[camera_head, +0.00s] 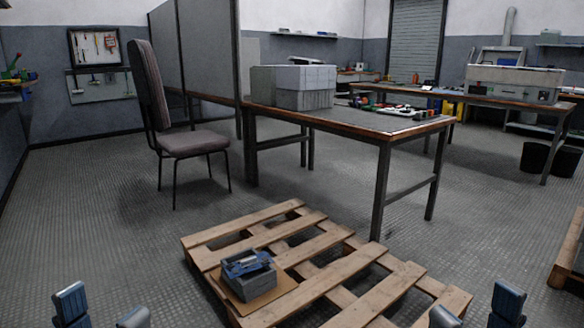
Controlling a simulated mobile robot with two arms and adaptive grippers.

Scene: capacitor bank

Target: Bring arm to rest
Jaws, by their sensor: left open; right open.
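My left gripper (102,311) shows at the bottom left edge, with only its fingertips in view. The fingertips stand apart with nothing between them, so it is open. My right gripper (475,311) shows at the bottom edge, right of centre, also open and empty, with its fingertips apart. The rest of both arms is out of view. A grey box with blue parts on top (248,277) sits on a brown sheet on a wooden pallet (318,249). Both grippers appear apart from the box, one to each side of it in the picture.
A workbench (365,124) with a grey case (306,86) and small tools stands behind the pallet. A chair (190,142) stands at left. Another bench (500,102) and dark bins (548,160) are at right. Part of another pallet (571,250) shows at the right edge. Floor left of the pallet is clear.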

